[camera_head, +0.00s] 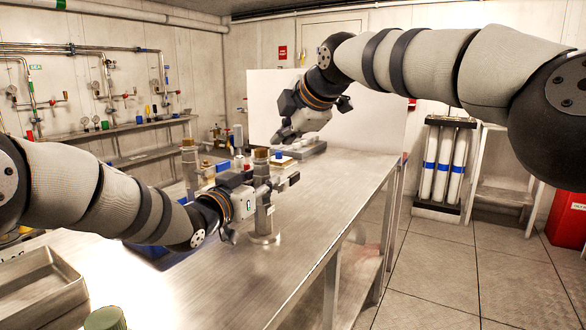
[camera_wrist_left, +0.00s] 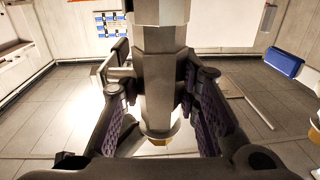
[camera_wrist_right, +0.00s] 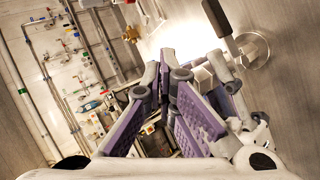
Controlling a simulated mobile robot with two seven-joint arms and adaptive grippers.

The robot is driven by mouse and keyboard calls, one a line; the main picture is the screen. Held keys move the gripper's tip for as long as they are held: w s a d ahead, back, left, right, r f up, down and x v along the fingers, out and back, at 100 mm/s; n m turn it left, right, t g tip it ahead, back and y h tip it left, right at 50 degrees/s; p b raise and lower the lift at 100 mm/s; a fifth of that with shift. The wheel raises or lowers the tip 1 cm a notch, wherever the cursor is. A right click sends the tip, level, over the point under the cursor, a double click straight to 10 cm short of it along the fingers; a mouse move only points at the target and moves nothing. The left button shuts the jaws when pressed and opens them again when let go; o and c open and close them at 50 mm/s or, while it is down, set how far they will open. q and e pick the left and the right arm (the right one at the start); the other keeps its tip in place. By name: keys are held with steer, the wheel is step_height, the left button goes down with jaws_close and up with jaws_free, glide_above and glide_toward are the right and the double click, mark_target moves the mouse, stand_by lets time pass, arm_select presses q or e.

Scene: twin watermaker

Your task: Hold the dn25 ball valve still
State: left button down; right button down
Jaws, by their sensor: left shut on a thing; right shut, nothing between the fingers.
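The DN25 ball valve appears as an upright silver body (camera_head: 264,214) with a brass-coloured top, standing over a round base on the steel bench. In the left wrist view its grey hexagonal body (camera_wrist_left: 160,75) runs between the fingers, with a brass-coloured end (camera_wrist_left: 160,141). My left gripper (camera_head: 266,190) is shut on this body, one finger pad on each side. Its fingers also show in the left wrist view (camera_wrist_left: 160,105). My right gripper (camera_head: 287,137) is shut and empty, farther back over the bench. Its fingers show in the right wrist view (camera_wrist_right: 168,78).
A second upright post with a brass-coloured top (camera_head: 190,165) stands left of the valve. A metal tray (camera_head: 38,290) and a green round cap (camera_head: 105,319) lie at front left. A white panel (camera_head: 370,112) stands behind the bench. The bench's right front is clear.

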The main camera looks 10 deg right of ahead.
steer(key=shift+s+r, duration=0.1)
steer(key=shift+r, duration=0.2)
arm_select(q)
steer(key=c, duration=1.1)
jaws_free()
arm_select(e)
steer(key=shift+a, duration=0.1)
